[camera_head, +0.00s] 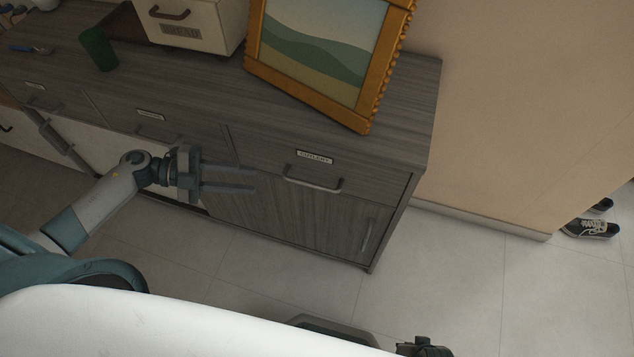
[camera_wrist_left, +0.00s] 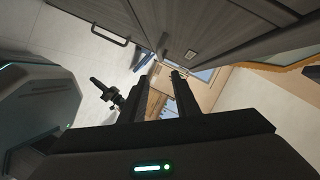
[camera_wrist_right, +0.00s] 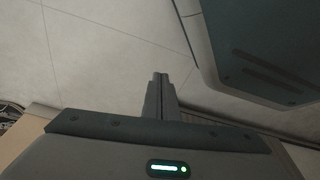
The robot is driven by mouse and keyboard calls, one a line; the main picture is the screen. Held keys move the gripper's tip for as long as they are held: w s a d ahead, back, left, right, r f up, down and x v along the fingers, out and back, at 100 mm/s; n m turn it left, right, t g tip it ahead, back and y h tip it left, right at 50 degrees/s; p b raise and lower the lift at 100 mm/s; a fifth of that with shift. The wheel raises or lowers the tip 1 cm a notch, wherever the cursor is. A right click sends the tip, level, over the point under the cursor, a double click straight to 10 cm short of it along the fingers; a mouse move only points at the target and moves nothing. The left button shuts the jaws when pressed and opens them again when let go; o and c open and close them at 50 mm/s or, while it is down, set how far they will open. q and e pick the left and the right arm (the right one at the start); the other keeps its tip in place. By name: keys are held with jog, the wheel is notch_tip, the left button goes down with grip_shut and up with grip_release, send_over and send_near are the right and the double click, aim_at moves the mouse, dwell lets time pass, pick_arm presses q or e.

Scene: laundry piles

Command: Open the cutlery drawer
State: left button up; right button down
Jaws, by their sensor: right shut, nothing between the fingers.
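The cutlery drawer (camera_head: 345,171) is at the right end of the grey wood cabinet, under a label reading CUTLERY (camera_head: 314,157). Its front looks flush with the cabinet, so it is closed. Its bar handle (camera_head: 313,183) shows clearly. My left gripper (camera_head: 254,181) is open and empty, in front of the cabinet to the left of the handle, its fingers pointing right and apart from the handle. In the left wrist view its two fingers (camera_wrist_left: 165,80) are parted. My right gripper (camera_wrist_right: 160,78) is shut and empty in the right wrist view, over pale floor tiles.
On the cabinet top stand a gold picture frame (camera_head: 365,95), a bread box (camera_head: 190,27) and a green cup (camera_head: 99,48). A door with an upright handle (camera_head: 368,231) is below the drawer. Floor is clear right of the cabinet; shoes (camera_head: 588,228) lie far right.

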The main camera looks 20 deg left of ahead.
aim_at(309, 185)
pick_arm(q)
jog(key=shift+d, duration=0.1)
